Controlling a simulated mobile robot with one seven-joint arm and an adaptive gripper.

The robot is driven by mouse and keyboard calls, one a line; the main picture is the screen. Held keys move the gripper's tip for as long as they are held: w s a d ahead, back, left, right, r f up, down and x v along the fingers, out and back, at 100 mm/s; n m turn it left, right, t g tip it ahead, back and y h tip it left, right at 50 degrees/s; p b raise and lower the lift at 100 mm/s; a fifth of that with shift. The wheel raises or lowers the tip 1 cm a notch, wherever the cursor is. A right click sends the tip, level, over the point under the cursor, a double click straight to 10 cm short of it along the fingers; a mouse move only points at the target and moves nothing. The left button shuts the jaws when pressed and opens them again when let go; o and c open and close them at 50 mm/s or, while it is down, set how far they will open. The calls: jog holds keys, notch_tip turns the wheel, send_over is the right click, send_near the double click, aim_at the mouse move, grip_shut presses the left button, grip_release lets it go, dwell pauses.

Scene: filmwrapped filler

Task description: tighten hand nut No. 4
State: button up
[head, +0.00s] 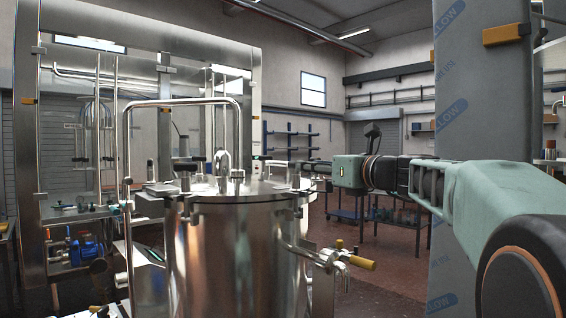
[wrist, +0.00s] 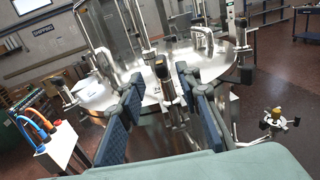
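A steel vessel (head: 238,245) with a flat round lid (wrist: 225,68) stands in front of me. Several clamp bolts with hand nuts sit around the lid rim; no number is readable on them. In the wrist view, one hand nut (wrist: 162,70) at the near rim shows in the gap between my fingers. My gripper (wrist: 159,80) is open, its two blue-grey padded fingers apart on either side of that nut. I cannot tell whether either pad touches it. In the head view, my gripper (head: 306,168) reaches the lid's right edge, too small there to judge contact.
A tall bent steel pipe (head: 127,200) rises at the vessel's left. A valve with a yellow handle (head: 360,262) juts from the vessel's right side. Other nuts (wrist: 70,95) stand along the rim. A blue pump (head: 85,248) is at left. A wheeled cart (head: 375,220) stands behind.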

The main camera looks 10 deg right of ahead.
jog(key=p+x, duration=0.1)
jog(key=x, duration=0.6)
jog(key=shift+w+a+p, duration=0.1)
jog(key=shift+w+p, duration=0.2)
jog(key=shift+p, duration=0.05)
jog(key=shift+c, duration=0.2)
grip_shut()
